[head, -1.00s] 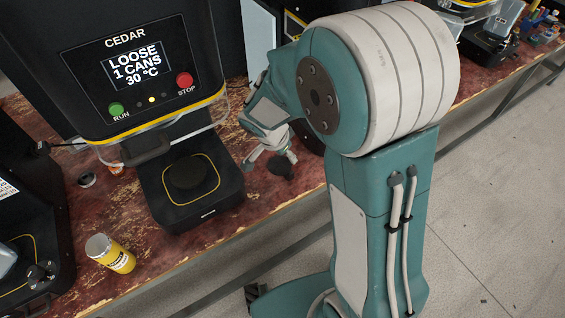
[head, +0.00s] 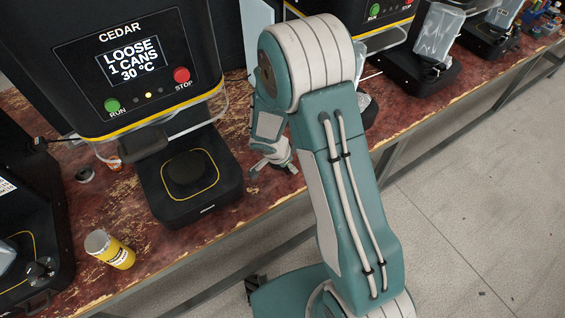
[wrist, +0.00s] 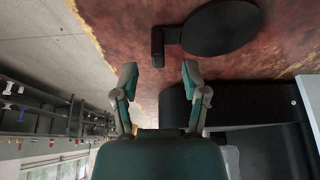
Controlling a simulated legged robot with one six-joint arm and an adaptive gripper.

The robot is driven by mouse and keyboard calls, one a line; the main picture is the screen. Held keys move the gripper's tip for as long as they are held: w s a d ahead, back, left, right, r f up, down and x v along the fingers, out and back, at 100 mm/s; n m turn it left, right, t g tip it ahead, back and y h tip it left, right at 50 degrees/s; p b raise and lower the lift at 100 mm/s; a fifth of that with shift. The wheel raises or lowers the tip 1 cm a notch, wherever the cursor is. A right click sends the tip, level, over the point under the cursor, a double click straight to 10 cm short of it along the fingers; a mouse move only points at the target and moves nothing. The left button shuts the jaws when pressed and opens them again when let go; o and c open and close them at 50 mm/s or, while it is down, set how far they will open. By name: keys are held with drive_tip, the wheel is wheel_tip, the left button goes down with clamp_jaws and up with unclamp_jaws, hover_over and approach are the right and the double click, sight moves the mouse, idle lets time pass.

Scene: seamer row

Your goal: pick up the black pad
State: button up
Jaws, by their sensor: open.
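The black pad (wrist: 224,28) shows in the wrist view as a flat, dark round disc with a short arm and small block on its left side. It lies on the worn red bench top. My gripper (wrist: 159,74) is open and empty, with its fingertips apart from the pad; the pad's small block lies just past the gap between them. In the head view my gripper (head: 273,171) is low over the bench, right of the CEDAR machine. I cannot make out the pad clearly there, behind the fingers.
The CEDAR machine (head: 130,65) has a black base (head: 205,205) close left of my gripper. A yellow can (head: 115,253) stands on the bench (head: 60,290) farther left. Another machine stands behind my arm on the right. The bench's front edge is close.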

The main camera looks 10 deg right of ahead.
drive_tip(key=x, duration=0.2)
drive_tip(key=shift+d+f, duration=0.2)
drive_tip(key=shift+f, duration=0.15)
clamp_jaws()
wheel_tip(320, 180, up, 28)
idle(0.8)
